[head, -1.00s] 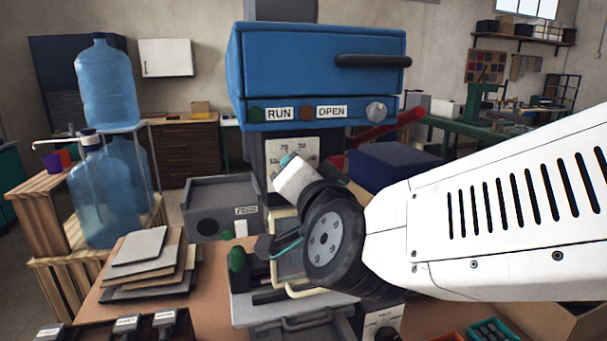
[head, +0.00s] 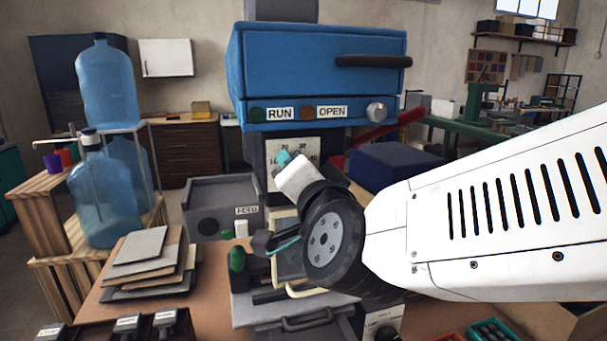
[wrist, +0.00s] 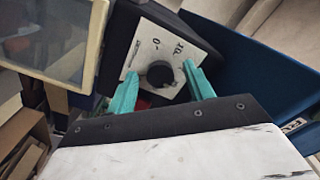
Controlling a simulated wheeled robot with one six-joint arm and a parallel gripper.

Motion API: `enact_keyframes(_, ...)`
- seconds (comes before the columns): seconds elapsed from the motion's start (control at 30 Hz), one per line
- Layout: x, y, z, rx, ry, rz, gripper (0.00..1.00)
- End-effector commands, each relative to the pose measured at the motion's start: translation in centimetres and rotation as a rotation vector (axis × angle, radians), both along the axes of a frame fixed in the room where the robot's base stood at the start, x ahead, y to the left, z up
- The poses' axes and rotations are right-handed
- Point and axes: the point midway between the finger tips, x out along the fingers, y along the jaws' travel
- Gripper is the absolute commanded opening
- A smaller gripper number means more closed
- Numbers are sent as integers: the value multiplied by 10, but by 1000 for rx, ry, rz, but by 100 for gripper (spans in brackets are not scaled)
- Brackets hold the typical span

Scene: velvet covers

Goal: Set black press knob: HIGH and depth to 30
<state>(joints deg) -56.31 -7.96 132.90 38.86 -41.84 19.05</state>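The blue press (head: 318,75) stands in the middle of the head view, with a white numbered plate (head: 303,148) below its RUN and OPEN labels. In the wrist view, a round black knob (wrist: 160,74) sits on a white marked plate (wrist: 143,52); its markings are too small to read surely. My gripper (wrist: 161,88) has its teal fingers spread on either side of the knob, with gaps visible. In the head view, my gripper (head: 284,157) is in front of the numbered plate and hides its lower part. Another dial (head: 384,326) shows low at the bottom edge.
A pale-framed panel (wrist: 62,40) is left of the plate in the wrist view. A grey box (head: 222,207) and stacked sheets (head: 145,260) stand left of the press. A dark blue block (head: 395,168) is behind my arm. Blue water bottles (head: 105,85) stand at far left.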

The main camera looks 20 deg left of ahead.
Motion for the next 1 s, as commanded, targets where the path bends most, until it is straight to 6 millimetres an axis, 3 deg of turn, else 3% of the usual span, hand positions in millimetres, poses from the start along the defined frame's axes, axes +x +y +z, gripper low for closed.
enact_keyframes(0.23, -9, -5, 1, 2, -1, 1, 52)
enact_keyframes(0.63, -62, -36, 1, 2, -1, 3, 52)
enact_keyframes(1.0, -67, -40, 0, 0, 0, 0, 52)
